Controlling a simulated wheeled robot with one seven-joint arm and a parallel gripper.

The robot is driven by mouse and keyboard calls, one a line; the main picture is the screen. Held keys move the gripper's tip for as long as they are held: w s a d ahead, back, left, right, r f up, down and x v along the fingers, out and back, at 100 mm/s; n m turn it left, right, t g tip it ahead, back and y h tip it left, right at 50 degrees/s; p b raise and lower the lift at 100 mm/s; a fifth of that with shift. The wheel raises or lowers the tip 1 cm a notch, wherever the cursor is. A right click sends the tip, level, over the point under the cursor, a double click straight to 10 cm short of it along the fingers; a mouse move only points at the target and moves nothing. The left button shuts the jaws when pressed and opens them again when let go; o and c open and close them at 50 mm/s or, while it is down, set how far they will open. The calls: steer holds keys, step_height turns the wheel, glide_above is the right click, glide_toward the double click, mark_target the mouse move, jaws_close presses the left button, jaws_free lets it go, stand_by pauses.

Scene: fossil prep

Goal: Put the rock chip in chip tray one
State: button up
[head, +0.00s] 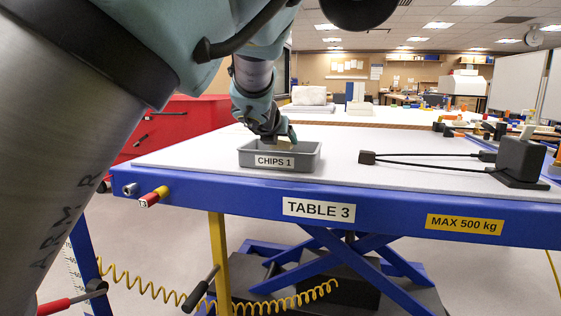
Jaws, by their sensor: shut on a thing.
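A grey chip tray (308,162) labelled "CHIPS 1" stands on the near left part of the white table top. My gripper (277,138) points down over the tray's back half. It is shut on a small tan piece, the rock chip (284,141), which shows just above the tray's near rim. The gripper partly covers the chip. I cannot tell whether the chip touches the tray floor, as the front wall hides the inside bottom.
The blue-edged table (393,226) is marked "TABLE 3". A black device (520,158) with cables (425,163) lies on its right side. A red cabinet (180,125) stands behind at left. The table top between tray and cables is clear.

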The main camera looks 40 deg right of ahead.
mark_target(281, 148)
step_height(281, 148, down, 4)
steer(key=shift+r+b, duration=0.1)
steer(key=shift+b, duration=0.55)
steer(key=o, duration=1.4)
steer(key=shift+o, duration=0.2)
steer(key=v, duration=0.8)
steer(key=shift+s+a+r, duration=0.15)
steer(key=shift+s+r, duration=0.1)
steer(key=shift+s+a+r+b, duration=0.15)
steer(key=shift+a+b, duration=0.15)
steer(key=shift+b, duration=0.35)
steer(key=shift+s+a+b, duration=0.15)
steer(key=shift+a+b, duration=0.15)
steer(key=shift+b, duration=0.3)
steer(key=shift+b+v, duration=0.8)
steer(key=shift+v, duration=0.2)
